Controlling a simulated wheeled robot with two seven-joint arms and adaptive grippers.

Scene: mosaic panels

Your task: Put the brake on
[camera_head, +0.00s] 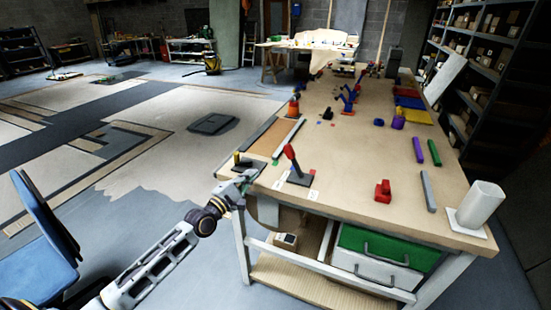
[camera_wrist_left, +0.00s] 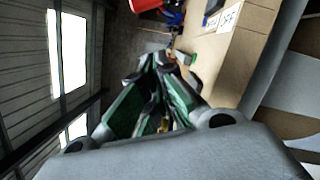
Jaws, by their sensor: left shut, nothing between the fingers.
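A lever with a red handle (camera_head: 290,154) stands on a dark base plate at the table's near left corner; its handle leans up and to the left. In the left wrist view, a white label (camera_wrist_left: 230,15) with dark letters, seemingly "OFF", lies right of a red part (camera_wrist_left: 146,5) cut by the top edge. My left gripper (camera_head: 248,177) is shut and empty at the table's left edge, left of the lever and apart from it. My right gripper is not in view.
A small yellow-topped piece (camera_head: 237,158) on a dark base stands just behind my left gripper. A red block (camera_head: 383,191), a grey bar (camera_head: 428,191) and a white cup (camera_head: 481,203) stand to the right on the wooden table (camera_head: 350,170). A blue chair (camera_head: 42,225) is at the left.

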